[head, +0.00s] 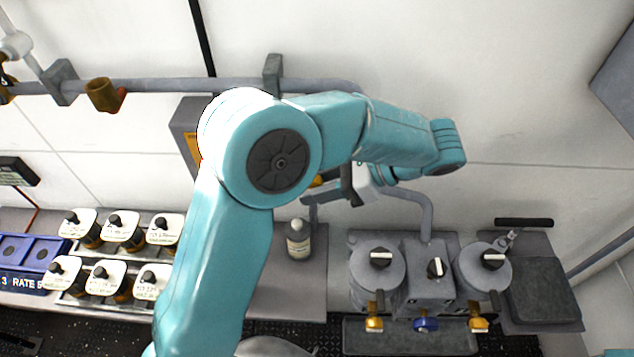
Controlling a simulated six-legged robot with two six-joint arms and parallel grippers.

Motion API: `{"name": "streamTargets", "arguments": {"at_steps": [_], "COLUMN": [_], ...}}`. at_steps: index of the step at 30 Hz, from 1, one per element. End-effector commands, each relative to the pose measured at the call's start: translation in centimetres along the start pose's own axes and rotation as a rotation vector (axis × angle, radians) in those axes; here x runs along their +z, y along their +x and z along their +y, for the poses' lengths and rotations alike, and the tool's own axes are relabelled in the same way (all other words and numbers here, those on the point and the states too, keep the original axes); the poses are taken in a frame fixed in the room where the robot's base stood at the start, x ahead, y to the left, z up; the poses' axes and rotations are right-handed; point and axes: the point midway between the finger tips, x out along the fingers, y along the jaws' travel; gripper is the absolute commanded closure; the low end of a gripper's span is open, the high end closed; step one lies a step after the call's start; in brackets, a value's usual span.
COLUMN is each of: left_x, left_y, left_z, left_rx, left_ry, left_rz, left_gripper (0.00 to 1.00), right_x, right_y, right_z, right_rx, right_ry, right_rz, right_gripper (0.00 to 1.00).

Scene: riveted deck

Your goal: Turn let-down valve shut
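A single teal arm of mine rises from the lower left, bends at a large elbow and reaches right, then folds back left at the wrist. I take it as my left arm. Its gripper (346,186) shows only partly, as dark parts beneath the forearm near a grey pipe (424,210) and a small yellow piece (317,181). Whether it is open or touches anything is hidden. No valve is clearly marked as the let-down valve. A grey unit (425,300) at the right carries three black-and-white knobs, with two yellow taps and one blue tap (426,324) below. My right gripper is out of view.
A white-labelled bottle (298,240) stands left of the unit. Several labelled dark jars (122,230) fill a rack at the left, beside a blue tray (30,285). A pipe (165,86) with a brown fitting (102,95) runs along the wall. A grey box (186,118) is partly behind my elbow.

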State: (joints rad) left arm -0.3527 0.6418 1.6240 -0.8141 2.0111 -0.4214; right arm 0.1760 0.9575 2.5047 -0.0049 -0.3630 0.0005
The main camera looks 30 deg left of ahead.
Motion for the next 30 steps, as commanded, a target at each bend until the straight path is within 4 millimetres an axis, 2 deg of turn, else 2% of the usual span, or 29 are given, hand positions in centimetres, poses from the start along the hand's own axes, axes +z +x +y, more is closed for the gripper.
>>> {"name": "streamTargets", "arguments": {"at_steps": [7,8,9,30], "left_x": [-0.32,-0.32,-0.30,0.35], "left_y": [0.14,0.14,0.14,0.16], "left_z": [0.09,0.09,0.09,0.10], "left_rx": [0.004,0.004,0.004,0.000], "left_ry": [0.006,0.006,0.006,0.001], "left_rz": [0.003,0.003,0.003,0.003], "left_gripper": [0.98,0.61,0.48,0.47], "right_x": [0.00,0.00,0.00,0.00], "right_y": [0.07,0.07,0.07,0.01], "right_z": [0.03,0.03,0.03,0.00], "right_rx": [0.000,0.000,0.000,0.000], "right_ry": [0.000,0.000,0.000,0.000], "right_rz": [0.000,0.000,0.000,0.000], "right_gripper": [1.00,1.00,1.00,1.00]}}
